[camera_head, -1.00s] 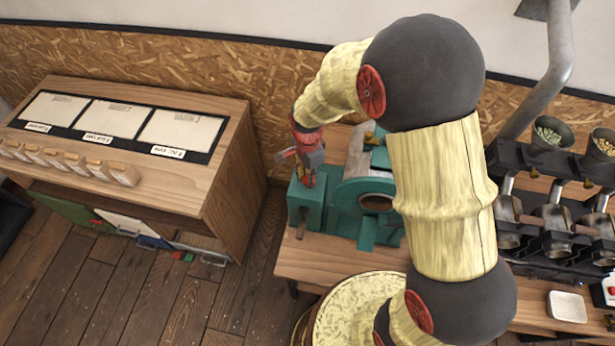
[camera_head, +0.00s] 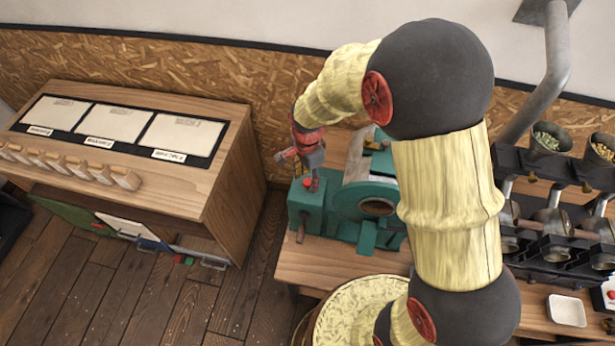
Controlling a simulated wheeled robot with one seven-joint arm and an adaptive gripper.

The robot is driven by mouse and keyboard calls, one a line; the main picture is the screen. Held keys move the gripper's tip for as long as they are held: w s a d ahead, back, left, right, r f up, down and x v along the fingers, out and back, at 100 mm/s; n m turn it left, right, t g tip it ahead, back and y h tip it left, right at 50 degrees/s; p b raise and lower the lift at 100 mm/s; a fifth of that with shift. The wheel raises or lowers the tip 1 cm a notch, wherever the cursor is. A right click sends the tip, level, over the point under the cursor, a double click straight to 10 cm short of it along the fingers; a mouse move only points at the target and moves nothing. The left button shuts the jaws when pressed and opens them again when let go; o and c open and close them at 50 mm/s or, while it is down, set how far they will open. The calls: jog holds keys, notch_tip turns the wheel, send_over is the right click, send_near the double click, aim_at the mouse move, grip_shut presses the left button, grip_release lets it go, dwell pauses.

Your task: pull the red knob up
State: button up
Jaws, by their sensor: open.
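The red knob (camera_head: 308,184) sits on top of the left block of the green machine (camera_head: 352,206) on the wooden bench. My gripper (camera_head: 312,182) points down right over the knob, with its fingertips at the knob's height. The jaws are open. My gripper partly hides the knob, and I cannot tell whether the fingers touch it. My arm reaches over from the right and covers the machine's right side.
A wooden cabinet (camera_head: 228,178) with display panels and several small wooden blocks stands to the left. A black rack (camera_head: 545,195) with metal cups stands at the right. A white dish (camera_head: 566,310) lies on the bench. Floor shows between cabinet and bench.

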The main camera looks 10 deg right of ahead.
aim_at(308, 181)
notch_tip(308, 181, up, 12)
dwell(0.5)
dwell(0.5)
